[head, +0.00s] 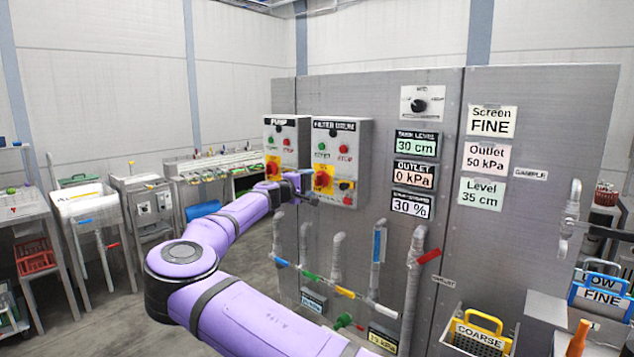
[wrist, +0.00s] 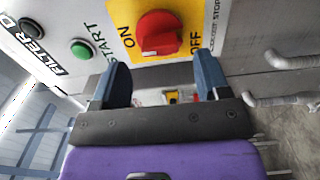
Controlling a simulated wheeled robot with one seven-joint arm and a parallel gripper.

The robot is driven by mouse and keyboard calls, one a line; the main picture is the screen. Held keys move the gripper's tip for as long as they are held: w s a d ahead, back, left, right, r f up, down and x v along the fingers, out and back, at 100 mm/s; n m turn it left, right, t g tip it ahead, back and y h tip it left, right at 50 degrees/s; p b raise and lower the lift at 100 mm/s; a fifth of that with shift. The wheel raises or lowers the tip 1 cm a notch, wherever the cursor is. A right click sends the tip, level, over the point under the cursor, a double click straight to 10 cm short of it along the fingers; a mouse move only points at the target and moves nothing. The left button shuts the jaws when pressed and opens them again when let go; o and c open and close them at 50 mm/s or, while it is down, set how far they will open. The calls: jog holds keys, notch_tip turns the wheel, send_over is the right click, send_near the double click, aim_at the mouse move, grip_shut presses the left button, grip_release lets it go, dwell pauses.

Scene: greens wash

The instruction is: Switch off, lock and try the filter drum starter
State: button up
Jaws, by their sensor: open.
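The filter drum starter is a grey box (head: 352,135) labelled FILTER DRUM on the steel panel. In the wrist view its red rotary switch (wrist: 160,35) sits on a yellow plate (wrist: 122,14) between the words ON and OFF; I cannot tell clearly which one it points to. Its green START button (wrist: 82,50) is left of the plate. A small black and yellow item (head: 346,185) is right of the switch, too small to identify. My gripper (wrist: 161,75) is open and empty, its blue fingers just short of the red switch and apart from it.
The similar PUMP box (head: 287,125) stands close on the left. Pipes with coloured handles (head: 345,292) run below the boxes. Display plates (head: 416,145) are on the right. A yellow-handled COARSE basket (head: 480,335) is low at right.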

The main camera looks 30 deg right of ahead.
aim_at(316, 181)
jog(key=shift+x, duration=2.55)
jog(key=c, duration=0.6)
jog(key=shift+o, duration=0.2)
